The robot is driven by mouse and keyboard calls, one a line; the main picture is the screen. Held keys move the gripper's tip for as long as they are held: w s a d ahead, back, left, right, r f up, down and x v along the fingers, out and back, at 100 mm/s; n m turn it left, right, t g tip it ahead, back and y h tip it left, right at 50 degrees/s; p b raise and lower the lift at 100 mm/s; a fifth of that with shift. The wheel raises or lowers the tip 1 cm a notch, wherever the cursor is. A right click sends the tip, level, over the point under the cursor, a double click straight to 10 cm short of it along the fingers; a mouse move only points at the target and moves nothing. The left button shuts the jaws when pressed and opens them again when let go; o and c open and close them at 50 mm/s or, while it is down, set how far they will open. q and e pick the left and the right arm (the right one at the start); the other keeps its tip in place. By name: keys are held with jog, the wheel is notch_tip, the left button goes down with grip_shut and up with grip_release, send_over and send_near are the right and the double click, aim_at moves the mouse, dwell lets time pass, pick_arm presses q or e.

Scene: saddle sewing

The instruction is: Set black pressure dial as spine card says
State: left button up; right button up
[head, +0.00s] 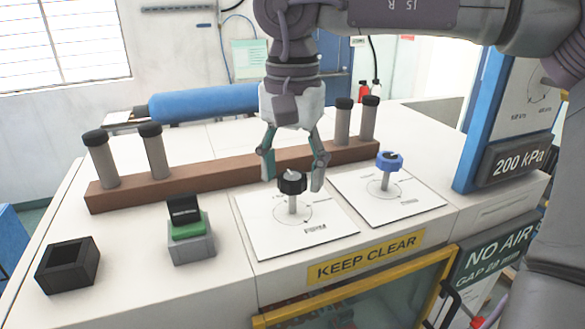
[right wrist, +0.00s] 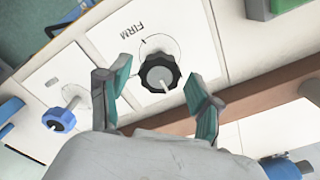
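The black pressure dial (head: 293,183) stands on a short post over a white card (head: 262,222) with a printed circle and small marks. In the right wrist view the dial (right wrist: 160,73) is seen from above, with the word FIRM on its card. My right gripper (head: 292,180) points down with its fingers apart, one on each side of the dial. In the right wrist view gaps show between the fingers (right wrist: 158,76) and the dial. My left gripper is not in view. I cannot make out which card is the spine card.
A blue dial (head: 389,162) stands on its own card to the right. A brown rail with grey posts (head: 230,172) lies behind. A green-and-black block (head: 190,232) and an open black box (head: 68,266) stand left. A blue-framed panel (head: 470,125) reads 200 kPa.

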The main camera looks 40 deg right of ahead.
aim_at(292, 176)
jog(key=shift+r, duration=0.1)
notch_tip(292, 176, up, 12)
dwell(0.6)
dwell(0.5)
